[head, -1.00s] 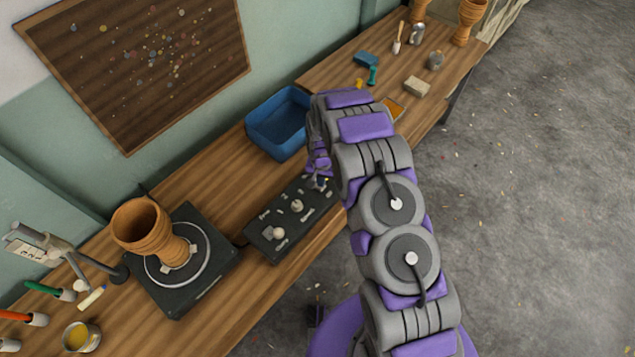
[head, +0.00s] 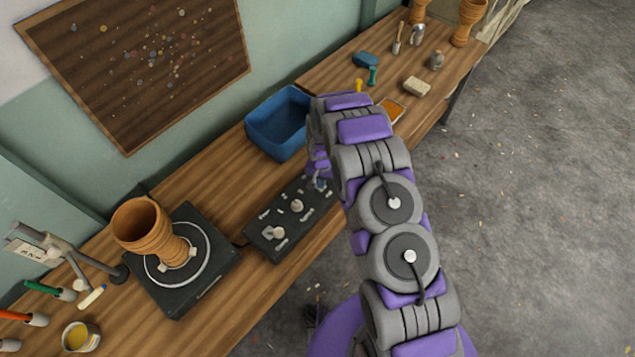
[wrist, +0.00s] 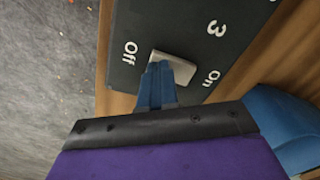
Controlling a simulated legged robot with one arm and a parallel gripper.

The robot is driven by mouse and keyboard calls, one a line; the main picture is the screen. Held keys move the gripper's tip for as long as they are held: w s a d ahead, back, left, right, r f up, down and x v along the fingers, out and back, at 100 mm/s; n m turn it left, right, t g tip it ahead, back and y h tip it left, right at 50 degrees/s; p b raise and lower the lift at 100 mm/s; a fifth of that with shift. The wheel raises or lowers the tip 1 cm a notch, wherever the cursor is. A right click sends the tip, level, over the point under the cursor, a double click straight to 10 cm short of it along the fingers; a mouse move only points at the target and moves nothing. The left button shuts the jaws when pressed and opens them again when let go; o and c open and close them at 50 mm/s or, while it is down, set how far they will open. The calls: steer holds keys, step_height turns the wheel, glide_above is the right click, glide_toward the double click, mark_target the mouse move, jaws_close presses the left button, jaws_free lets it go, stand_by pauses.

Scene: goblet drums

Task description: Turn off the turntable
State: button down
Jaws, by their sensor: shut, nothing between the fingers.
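The turntable (head: 203,281) is a dark square base on the bench with a goblet drum (head: 150,232) on its round plate. Its dark control box (head: 263,246) sits to its right, with knobs and white labels. In the wrist view the box (wrist: 183,22) shows the words Off and On with a grey switch (wrist: 172,66) between them. My gripper (wrist: 158,70) is shut and empty, its blue fingertips at the switch's near edge. They look touching, but I cannot be sure. In the head view my gripper (head: 320,182) is over the box's right end, partly hidden by my arm.
A blue bin (head: 278,123) stands behind the control box, close to my arm. A sponge block (head: 417,87) and small tools lie on the far bench.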

steer(key=shift+r+p, duration=0.85)
steer(key=shift+r, duration=2.55)
